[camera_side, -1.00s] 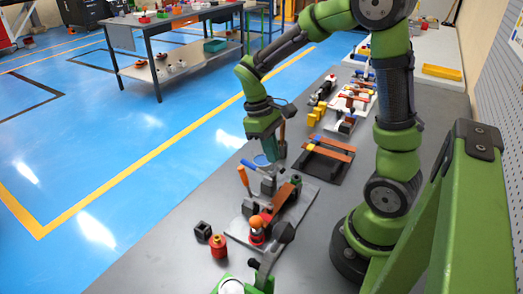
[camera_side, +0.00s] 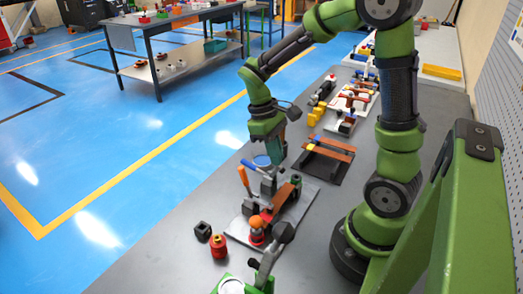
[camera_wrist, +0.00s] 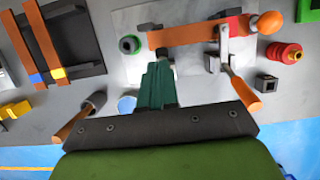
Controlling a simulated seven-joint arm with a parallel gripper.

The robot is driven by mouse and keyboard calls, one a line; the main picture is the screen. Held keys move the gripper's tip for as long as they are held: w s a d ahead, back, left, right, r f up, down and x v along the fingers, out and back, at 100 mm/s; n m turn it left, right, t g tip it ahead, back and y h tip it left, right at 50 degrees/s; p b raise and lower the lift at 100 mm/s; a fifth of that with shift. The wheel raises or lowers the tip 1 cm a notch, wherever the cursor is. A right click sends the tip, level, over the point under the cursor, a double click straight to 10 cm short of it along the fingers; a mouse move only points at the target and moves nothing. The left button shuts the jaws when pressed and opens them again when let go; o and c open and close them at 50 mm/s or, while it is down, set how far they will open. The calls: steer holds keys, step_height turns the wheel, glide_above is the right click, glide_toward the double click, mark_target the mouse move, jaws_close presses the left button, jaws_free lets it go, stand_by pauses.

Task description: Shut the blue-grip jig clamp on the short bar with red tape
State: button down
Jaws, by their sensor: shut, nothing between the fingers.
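The short bar (camera_wrist: 190,35) is copper-coloured, with red tape (camera_wrist: 238,22) near its right end in the wrist view. It lies on the pale jig plate (camera_side: 308,197). The blue grip (camera_side: 248,164) shows in the side view, leaning out to the left of the bar beside my gripper (camera_side: 279,158). The other jig clamp has an orange grip (camera_side: 244,178), also leaning outward. My gripper is shut and empty, just above the jig's far end; contact cannot be told.
A hammer with an orange handle (camera_wrist: 72,124) lies near my fingers. A red spool (camera_side: 218,246) and a dark square block (camera_side: 203,231) stand left of the jig. A dark rack with copper bars (camera_side: 327,151) lies beyond it. An orange ball (camera_side: 256,222) rises at the near end.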

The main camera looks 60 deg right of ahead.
steer(key=shift+s, duration=0.4)
steer(key=shift+s+f, duration=0.25)
steer(key=shift+s, duration=0.35)
steer(key=shift+s+f, duration=0.35)
steer(key=shift+s, duration=0.25)
steer(key=shift+s+f, duration=0.3)
steer(key=shift+s, duration=0.25)
steer(key=shift+s+f, duration=0.75)
steer(key=shift+f, duration=0.1)
steer(key=shift+x, duration=0.85)
steer(key=shift+s, duration=0.15)
steer(key=s+r, duration=0.6)
steer(key=r, duration=0.5)
steer(key=shift+s+r, duration=0.2)
steer(key=shift+s, duration=0.1)
